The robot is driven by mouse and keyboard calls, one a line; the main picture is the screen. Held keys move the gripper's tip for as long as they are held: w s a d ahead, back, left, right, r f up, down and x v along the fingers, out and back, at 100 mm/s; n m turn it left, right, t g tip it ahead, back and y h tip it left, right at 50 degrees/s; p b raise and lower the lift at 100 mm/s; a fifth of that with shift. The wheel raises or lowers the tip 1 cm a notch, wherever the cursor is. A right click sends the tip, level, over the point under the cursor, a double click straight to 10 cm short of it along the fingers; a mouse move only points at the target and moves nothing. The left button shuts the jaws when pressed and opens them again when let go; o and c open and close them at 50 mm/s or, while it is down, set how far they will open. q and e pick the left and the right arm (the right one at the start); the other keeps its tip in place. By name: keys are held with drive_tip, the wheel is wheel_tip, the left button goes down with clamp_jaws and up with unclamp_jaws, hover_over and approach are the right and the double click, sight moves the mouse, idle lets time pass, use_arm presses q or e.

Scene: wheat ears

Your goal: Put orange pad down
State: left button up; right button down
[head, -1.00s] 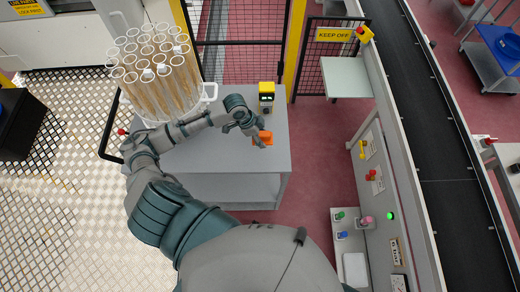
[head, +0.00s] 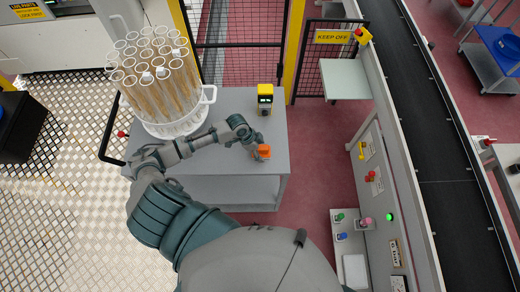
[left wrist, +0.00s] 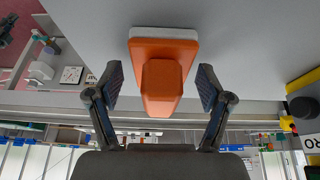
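The orange pad (head: 264,151) is at the front right part of the grey table (head: 240,183). In the left wrist view the orange pad (left wrist: 162,85) has a raised orange block on a wider orange body with a white base, and the base appears to be against the grey tabletop (left wrist: 235,40). My left gripper (head: 257,149) is at the pad. Its two fingers stand on either side of the block, with a visible gap on each side, so it is open. My right gripper is not in view.
A white rack of wheat-ear tubes (head: 180,128) stands on the table's left, close to my left arm. A yellow-and-black device (head: 265,98) stands at the table's back right. A conveyor (head: 440,150) runs along the right. The tabletop between device and pad is clear.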

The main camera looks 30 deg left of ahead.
use_arm(q)
drive_tip(key=shift+d+r, duration=0.1)
drive_tip(key=shift+d, duration=0.2)
drive_tip(key=shift+r, duration=0.15)
drive_tip(key=v, duration=1.1)
drive_tip(key=shift+a+r, duration=0.2)
drive_tip(key=shift+r, duration=0.15)
drive_tip(key=shift+a, duration=0.1)
